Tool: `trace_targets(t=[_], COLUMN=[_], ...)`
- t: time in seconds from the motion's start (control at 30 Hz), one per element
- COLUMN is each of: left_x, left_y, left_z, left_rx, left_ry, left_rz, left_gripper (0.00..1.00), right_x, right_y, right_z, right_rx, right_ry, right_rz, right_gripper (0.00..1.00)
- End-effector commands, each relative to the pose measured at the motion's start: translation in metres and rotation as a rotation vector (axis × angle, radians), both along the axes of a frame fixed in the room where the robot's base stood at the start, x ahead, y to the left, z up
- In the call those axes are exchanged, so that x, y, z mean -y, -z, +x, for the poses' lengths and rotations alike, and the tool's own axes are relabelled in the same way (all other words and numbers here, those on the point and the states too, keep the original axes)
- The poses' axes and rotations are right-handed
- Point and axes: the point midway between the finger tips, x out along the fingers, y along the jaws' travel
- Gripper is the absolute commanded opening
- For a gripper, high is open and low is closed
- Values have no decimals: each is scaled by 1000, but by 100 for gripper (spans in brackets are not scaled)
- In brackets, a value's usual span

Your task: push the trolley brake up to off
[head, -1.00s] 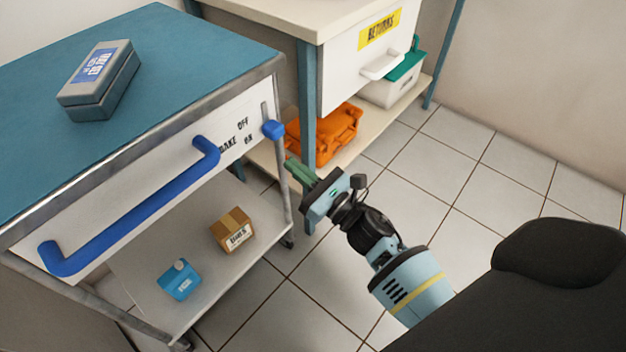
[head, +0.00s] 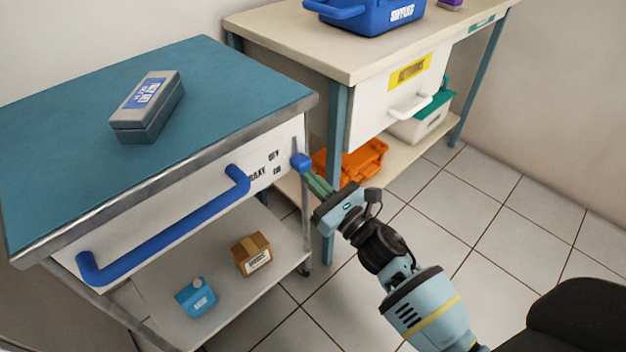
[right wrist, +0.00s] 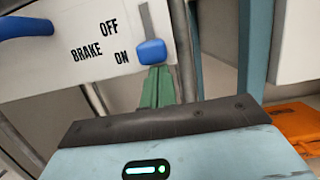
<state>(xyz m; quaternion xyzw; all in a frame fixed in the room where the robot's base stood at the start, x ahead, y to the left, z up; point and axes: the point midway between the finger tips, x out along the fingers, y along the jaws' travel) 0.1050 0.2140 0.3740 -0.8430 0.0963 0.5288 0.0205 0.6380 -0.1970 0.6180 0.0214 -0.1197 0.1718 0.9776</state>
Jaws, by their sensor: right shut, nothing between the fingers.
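The trolley (head: 60,150) has a blue top and a white front panel. The blue brake knob (head: 301,162) sits at the right end of that panel. In the right wrist view the knob (right wrist: 152,51) is at the lower end of a grey vertical slot, level with "ON"; "OFF" is printed higher. My right gripper (head: 308,176) is shut and empty. Its green fingertips (right wrist: 155,72) are right below the knob, seeming to touch its underside, though contact is hard to confirm. My left gripper is not in view.
A blue handle bar (head: 165,232) juts from the trolley front. A grey box (head: 148,106) lies on top; a carton (head: 252,254) and a blue container (head: 196,298) are on the lower shelf. A bench (head: 345,50) with an orange case (head: 352,158) stands behind. A dark rounded shape is lower right.

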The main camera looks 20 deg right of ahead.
Motion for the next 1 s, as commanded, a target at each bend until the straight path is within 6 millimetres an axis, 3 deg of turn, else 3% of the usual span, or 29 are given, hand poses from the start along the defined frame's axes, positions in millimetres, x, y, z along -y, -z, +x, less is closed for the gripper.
trace_targets(t=[0.2, 0.37, 0.77, 1.0], left_x=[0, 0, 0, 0], left_y=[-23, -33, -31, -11], left_z=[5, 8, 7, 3], left_rx=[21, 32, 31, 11], left_ry=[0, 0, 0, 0], left_rz=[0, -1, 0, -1], left_gripper=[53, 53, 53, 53], right_x=[0, 0, 1, 11], right_y=[-33, -46, -45, -22], right_z=[0, 0, 1, 3], right_rx=[7, 5, 5, 0], right_ry=[-2, 0, 0, -1], right_rz=[0, -1, 1, -1], right_gripper=[0, 0, 0, 0])
